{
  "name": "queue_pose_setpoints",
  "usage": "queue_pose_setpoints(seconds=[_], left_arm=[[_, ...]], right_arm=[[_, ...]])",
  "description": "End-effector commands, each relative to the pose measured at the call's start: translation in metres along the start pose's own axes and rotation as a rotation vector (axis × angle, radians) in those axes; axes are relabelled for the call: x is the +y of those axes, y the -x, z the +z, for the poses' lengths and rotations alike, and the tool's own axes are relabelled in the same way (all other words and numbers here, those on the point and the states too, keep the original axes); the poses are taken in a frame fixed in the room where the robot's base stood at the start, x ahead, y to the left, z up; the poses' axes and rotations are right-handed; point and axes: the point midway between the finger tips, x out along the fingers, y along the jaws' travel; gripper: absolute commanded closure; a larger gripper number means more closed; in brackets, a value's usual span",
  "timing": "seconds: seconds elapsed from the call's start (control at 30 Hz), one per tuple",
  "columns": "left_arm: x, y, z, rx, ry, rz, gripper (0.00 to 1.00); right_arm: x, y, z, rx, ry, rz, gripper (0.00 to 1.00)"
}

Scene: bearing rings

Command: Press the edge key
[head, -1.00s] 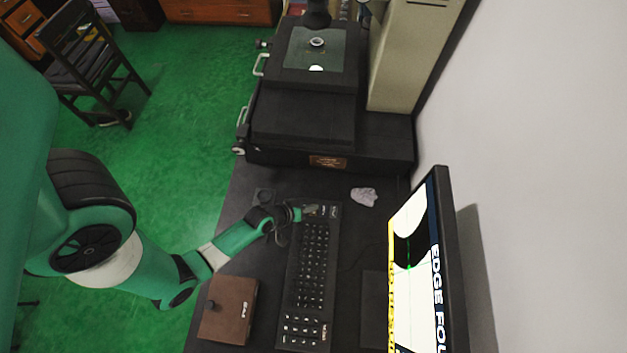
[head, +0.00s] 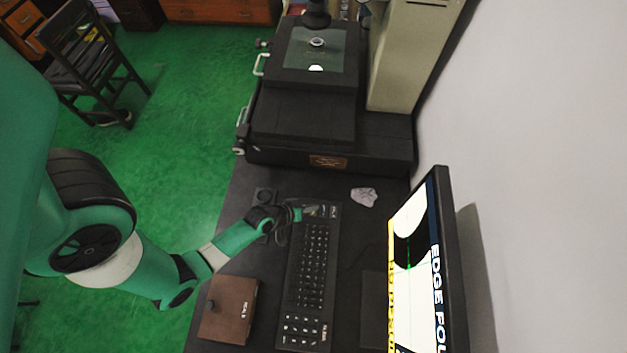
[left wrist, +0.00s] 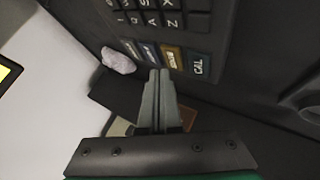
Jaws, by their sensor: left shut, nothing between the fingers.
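The black keyboard (head: 313,262) lies lengthwise on the dark bench, left of the monitor. In the left wrist view, a row of coloured keys lies at its end, with a gold key (left wrist: 172,58) between blue-grey ones. Their labels are too small and blurred to tell surely which is the edge key. My left gripper (head: 297,213) is at the keyboard's far end. In the left wrist view its closed, empty fingertips (left wrist: 159,73) point at the coloured row, close to the gold key and its neighbour. I cannot tell whether they touch. My right gripper is not in view.
The monitor (head: 433,260) on the right shows "EDGE FOU", cut off by the frame. A brown box (head: 229,309) lies left of the keyboard. A black machine (head: 305,120) stands behind.

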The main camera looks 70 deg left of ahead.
Motion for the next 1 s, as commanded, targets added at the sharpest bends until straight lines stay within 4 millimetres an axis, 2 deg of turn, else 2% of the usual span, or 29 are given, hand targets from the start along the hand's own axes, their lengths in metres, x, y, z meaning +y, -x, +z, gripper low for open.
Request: queue_pose_setpoints(seconds=[1.0], left_arm=[[-0.0059,-0.0083,0.0059,0.0,0.0,0.0,1.0]], right_arm=[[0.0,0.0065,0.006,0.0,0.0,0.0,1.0]])
